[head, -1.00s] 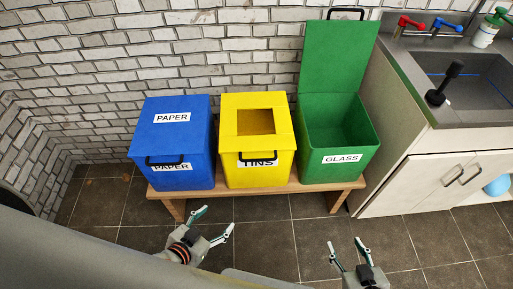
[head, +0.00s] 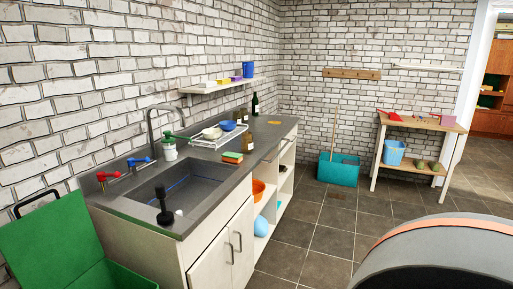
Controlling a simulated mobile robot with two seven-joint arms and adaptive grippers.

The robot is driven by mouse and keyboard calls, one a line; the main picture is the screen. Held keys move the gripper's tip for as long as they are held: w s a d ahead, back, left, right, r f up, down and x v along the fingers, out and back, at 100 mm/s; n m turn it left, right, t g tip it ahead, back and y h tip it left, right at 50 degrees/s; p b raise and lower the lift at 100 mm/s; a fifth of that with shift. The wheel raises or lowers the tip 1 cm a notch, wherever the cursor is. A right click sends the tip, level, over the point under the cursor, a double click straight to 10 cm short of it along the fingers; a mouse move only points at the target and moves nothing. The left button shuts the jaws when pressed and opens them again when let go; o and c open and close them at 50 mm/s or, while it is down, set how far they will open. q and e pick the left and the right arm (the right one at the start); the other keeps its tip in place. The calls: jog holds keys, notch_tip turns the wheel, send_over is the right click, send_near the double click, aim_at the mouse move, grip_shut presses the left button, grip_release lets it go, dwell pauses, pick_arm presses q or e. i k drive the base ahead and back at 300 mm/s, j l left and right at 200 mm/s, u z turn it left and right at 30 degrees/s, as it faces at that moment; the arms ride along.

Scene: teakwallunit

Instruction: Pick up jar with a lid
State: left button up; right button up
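A small white container with a green top (head: 169,149) stands on the counter behind the sink, near the tap. It may be the jar with a lid, but it is too small to tell. A green handle-like shape reaches right from it or from just behind it. Neither of my grippers is in the head view, so their state and distance from the container are hidden.
A dish rack (head: 222,135), sponge (head: 232,157) and bottles (head: 248,144) line the counter. The open green bin (head: 52,243) is at lower left. A teal tub (head: 338,170) and wooden table (head: 421,124) stand behind clear floor.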

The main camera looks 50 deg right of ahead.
aim_at(247, 138)
jog(key=z, duration=1.45)
jog(key=i+l+u, duration=0.1)
jog(key=u, duration=0.3)
jog(key=i+l+u, duration=0.1)
jog(key=u, duration=0.25)
jog(key=i+l+u, duration=0.15)
jog(key=l, duration=0.15)
jog(key=i+l+u, duration=0.15)
jog(key=l, duration=0.2)
jog(key=l+u, duration=0.15)
jog(key=l, duration=0.15)
jog(key=i+l+u, duration=0.1)
jog(key=l, duration=0.2)
jog(key=i+l, duration=0.1)
jog(key=l, duration=0.25)
jog(key=l+u, duration=0.15)
jog(key=l, duration=0.2)
jog(key=i+l, duration=0.1)
jog(key=l, duration=0.4)
jog(key=i+l, duration=0.1)
jog(key=l, duration=0.4)
jog(key=i+l, duration=0.1)
jog(key=l, duration=0.4)
jog(key=i+l, duration=0.1)
jog(key=l, duration=0.4)
jog(key=i+j+u, duration=0.05)
